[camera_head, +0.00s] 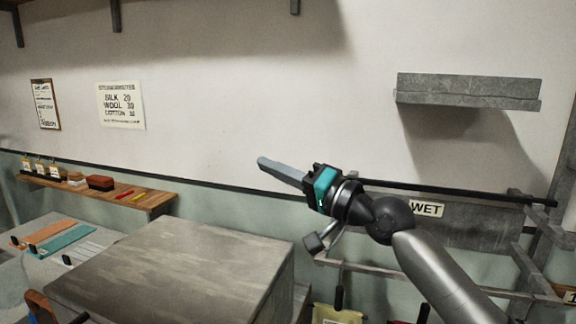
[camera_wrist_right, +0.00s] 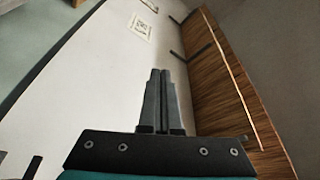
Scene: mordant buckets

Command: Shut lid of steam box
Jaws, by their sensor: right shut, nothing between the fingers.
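A large grey box (camera_head: 175,262), which looks like the steam box, stands at the lower left in the head view. Its flat top looks level, and I see no raised lid. I cannot tell whether the lid is fully seated, as the front is cut off by the picture edge. My right gripper (camera_head: 263,163) is up in front of the wall, above and behind the box's right part, apart from it. Its fingers point left and are shut with nothing between them. They also show together in the wrist view (camera_wrist_right: 160,76). My left gripper is not in view.
A wooden wall shelf (camera_head: 150,200) with small items is at the left. A table (camera_head: 30,262) with coloured strips stands below it. A grey shelf (camera_head: 468,90) hangs at upper right. A rail and a "WET" sign (camera_head: 427,209) are behind my right arm.

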